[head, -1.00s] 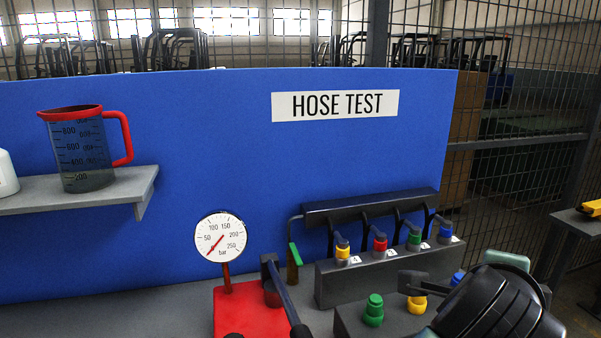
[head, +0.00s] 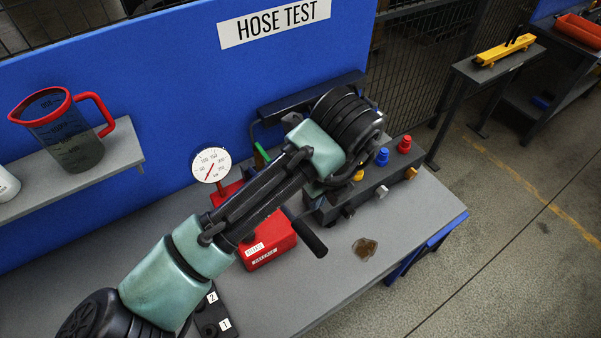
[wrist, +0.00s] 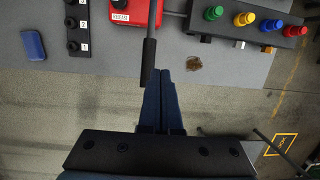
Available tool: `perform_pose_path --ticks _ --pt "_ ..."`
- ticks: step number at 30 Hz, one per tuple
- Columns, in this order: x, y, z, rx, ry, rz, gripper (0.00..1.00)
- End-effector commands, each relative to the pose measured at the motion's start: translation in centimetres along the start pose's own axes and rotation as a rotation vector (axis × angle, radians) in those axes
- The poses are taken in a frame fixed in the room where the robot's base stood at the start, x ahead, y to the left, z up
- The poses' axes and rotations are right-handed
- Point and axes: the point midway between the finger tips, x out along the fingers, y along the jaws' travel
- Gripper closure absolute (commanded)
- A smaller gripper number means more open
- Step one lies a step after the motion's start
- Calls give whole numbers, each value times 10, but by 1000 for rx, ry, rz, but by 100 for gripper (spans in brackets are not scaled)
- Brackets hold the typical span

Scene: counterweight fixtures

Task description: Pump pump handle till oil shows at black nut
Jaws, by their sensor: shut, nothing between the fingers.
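The red pump (head: 268,240) sits on the grey bench, partly behind my arm. Its handle (head: 305,235) has a black grip and points toward the bench's front edge. In the wrist view the handle (wrist: 149,62) lies just left of my gripper (wrist: 161,73). The gripper's blue fingers are shut and empty beside the grip; I cannot tell whether they touch it. I cannot make out the gripper in the head view. Dark nuts (head: 348,211) show on the front of the valve block (head: 374,188); which is the black nut is unclear. A brown patch (head: 365,249) lies on the bench before the block.
The pressure gauge (head: 210,164) stands behind the pump. A red-rimmed jug (head: 62,130) stands on the left shelf (head: 122,152). A numbered dark block (wrist: 75,28) and a blue item (wrist: 33,45) lie left in the wrist view. The bench right of the brown patch is clear.

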Motion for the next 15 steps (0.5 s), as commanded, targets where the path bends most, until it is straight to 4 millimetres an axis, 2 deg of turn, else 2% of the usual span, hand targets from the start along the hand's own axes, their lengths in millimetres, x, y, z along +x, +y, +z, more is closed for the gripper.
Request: perform_pose_path --ticks 1,5,11,15 --pt "-9 6 3 11 6 23 100" --pt "-7 14 3 28 15 51 100" --pt "10 15 -1 29 17 53 100" --pt "32 16 -6 28 16 53 100"
